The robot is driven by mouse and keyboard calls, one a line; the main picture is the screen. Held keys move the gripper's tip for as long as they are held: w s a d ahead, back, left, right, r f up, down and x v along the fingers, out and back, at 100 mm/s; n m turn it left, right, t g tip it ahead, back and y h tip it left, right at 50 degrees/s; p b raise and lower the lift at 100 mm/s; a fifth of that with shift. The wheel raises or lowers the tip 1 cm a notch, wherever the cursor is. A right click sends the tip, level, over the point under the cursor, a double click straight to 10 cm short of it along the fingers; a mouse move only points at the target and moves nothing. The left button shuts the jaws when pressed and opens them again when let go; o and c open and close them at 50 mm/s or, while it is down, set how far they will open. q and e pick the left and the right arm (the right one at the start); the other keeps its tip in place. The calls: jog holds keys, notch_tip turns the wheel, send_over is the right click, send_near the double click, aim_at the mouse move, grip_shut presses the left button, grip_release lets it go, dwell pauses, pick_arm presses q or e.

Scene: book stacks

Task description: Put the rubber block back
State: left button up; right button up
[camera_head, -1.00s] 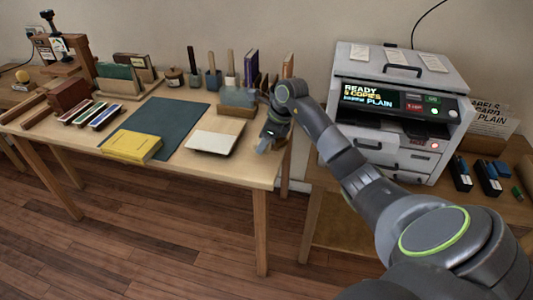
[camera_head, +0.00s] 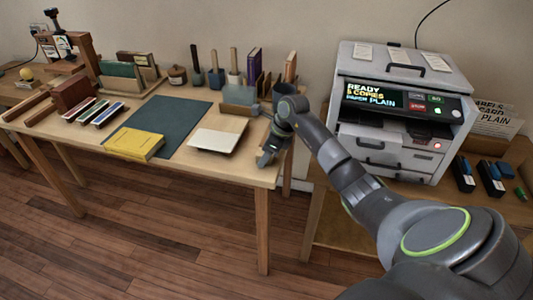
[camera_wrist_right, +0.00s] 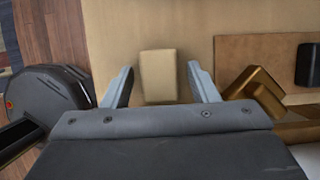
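A cream rectangular block (camera_wrist_right: 158,76), which looks like the rubber block, lies on the pale wooden table top in the right wrist view. My right gripper (camera_wrist_right: 160,84) is open, with one finger on each side of the block and visible gaps between. In the head view my right gripper (camera_head: 266,160) is low over the right front part of the wooden table (camera_head: 222,170). The block cannot be made out there. My left gripper is in neither view.
A cream book or pad (camera_head: 218,134), a yellow book (camera_head: 134,144) and a dark green mat (camera_head: 160,122) lie left of my gripper. A dark cup (camera_head: 284,92) and upright books (camera_head: 253,66) stand behind. A grey printer (camera_head: 395,110) stands to the right.

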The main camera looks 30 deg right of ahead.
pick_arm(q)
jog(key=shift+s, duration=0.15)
pick_arm(e)
jog(key=shift+r, duration=0.2)
jog(key=shift+d+r, duration=0.1)
jog(key=shift+r, duration=0.25)
pick_arm(q)
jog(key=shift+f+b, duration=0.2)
jog(key=shift+b, duration=0.1)
pick_arm(e)
jog(key=v, duration=1.1)
jog(key=shift+s, duration=0.15)
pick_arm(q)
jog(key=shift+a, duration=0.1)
